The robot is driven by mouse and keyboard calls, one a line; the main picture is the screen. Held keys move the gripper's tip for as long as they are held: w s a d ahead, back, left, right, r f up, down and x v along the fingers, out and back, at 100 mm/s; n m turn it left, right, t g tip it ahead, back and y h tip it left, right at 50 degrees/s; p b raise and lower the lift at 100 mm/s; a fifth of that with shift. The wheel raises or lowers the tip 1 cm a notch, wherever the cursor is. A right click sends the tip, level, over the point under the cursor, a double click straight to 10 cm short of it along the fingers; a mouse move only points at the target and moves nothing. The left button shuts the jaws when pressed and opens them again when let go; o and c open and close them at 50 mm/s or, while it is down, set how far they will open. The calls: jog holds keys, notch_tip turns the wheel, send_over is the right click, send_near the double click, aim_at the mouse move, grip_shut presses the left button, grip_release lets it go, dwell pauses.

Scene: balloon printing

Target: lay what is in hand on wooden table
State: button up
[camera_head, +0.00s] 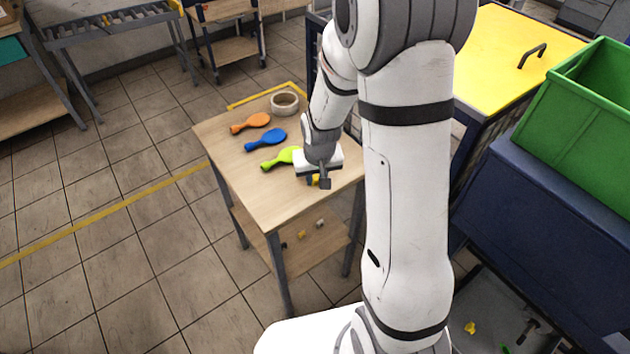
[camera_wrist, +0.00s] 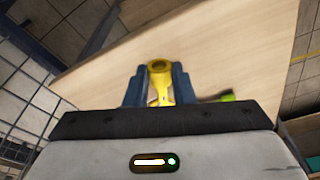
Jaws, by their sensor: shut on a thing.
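The wooden table (camera_head: 245,188) stands in the middle of the head view, and its bare top (camera_wrist: 215,55) fills much of the wrist view. My gripper (camera_head: 318,181) is over the right side of the tabletop. In the wrist view my gripper (camera_wrist: 158,85) is shut on a yellow balloon (camera_wrist: 160,69), whose ring-shaped end shows between the fingers. Most of the balloon is hidden behind the gripper body. I cannot tell whether it touches the tabletop.
A green balloon (camera_head: 281,159), a blue balloon (camera_head: 265,140) and an orange balloon (camera_head: 251,123) lie on the table left of my gripper. A tape roll (camera_head: 285,103) sits at the back corner. The front part of the tabletop is clear.

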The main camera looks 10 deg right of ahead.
aim_at(316, 185)
jog(key=shift+f, duration=1.95)
jog(key=shift+f, duration=0.2)
jog(key=o, duration=0.9)
jog(key=shift+r, duration=0.15)
